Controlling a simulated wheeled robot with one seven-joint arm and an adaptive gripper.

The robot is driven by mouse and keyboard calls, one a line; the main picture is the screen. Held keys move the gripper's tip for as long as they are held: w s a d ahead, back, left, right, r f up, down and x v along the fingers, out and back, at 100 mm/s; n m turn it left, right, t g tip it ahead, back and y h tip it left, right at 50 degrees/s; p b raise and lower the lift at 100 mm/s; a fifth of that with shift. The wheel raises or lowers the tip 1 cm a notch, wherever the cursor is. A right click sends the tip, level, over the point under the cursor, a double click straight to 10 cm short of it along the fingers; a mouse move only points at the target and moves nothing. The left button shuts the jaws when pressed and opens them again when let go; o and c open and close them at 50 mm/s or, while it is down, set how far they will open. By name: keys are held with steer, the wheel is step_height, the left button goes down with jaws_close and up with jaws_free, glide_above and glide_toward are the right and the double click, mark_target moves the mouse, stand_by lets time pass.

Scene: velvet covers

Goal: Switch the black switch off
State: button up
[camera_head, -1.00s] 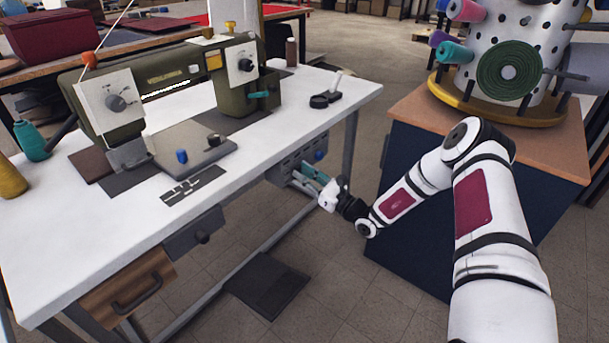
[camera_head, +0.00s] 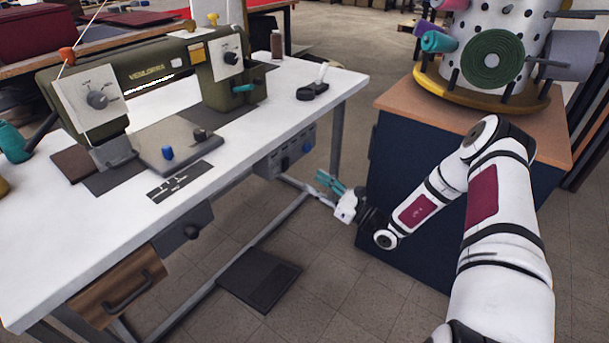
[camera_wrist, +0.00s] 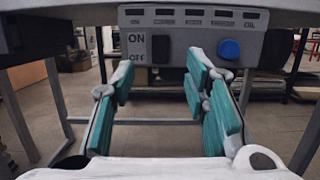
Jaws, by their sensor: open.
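The black switch (camera_wrist: 160,48) is on the front of a grey control box (camera_wrist: 205,22) under the table edge, beside a white label reading ON above OFF. I cannot tell which way the switch is set. My gripper (camera_wrist: 160,72) is open and empty, its teal-padded fingers spread apart below and in front of the box, with the switch showing between and above the fingertips. In the head view my gripper (camera_head: 328,183) hangs to the right of the control box (camera_head: 285,154), apart from it. The switch is too small to make out clearly there.
A blue button (camera_wrist: 229,49) sits right of the switch. The white table (camera_head: 236,140) overhangs the box and carries a green sewing machine (camera_head: 160,75). Table legs and a dark pedal (camera_head: 259,280) are below. A dark blue cabinet (camera_head: 400,170) stands close behind my arm.

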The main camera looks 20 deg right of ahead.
steer(key=shift+v, duration=1.25)
steer(key=shift+r, duration=0.1)
steer(key=s+a+r+n+g, duration=0.8)
steer(key=s+r+n+g, duration=0.1)
steer(key=r+n, duration=0.15)
steer(key=s+a+r+n+g, duration=0.8)
steer(key=s+r+n+g, duration=0.1)
steer(key=s+r, duration=0.15)
steer(key=s+d+r+n+g+h, duration=0.1)
steer(key=s+r+n+h, duration=0.2)
steer(key=s, duration=0.3)
steer(key=s+r+n+g+h, duration=0.1)
steer(key=s+r+n+h, duration=0.2)
steer(key=s, duration=0.4)
steer(key=s+d+n+t+h, duration=0.35)
steer(key=s+d+h, duration=0.25)
steer(key=s+d, duration=0.4)
step_height(320, 180, up, 23)
steer(key=a+t+p, duration=0.1)
steer(key=t+p, duration=0.3)
steer(key=p, duration=1.5)
steer(key=shift+s+a+f+p, duration=0.2)
steer(key=shift+s+a+p, duration=0.1)
steer(key=shift+s+p, duration=0.1)
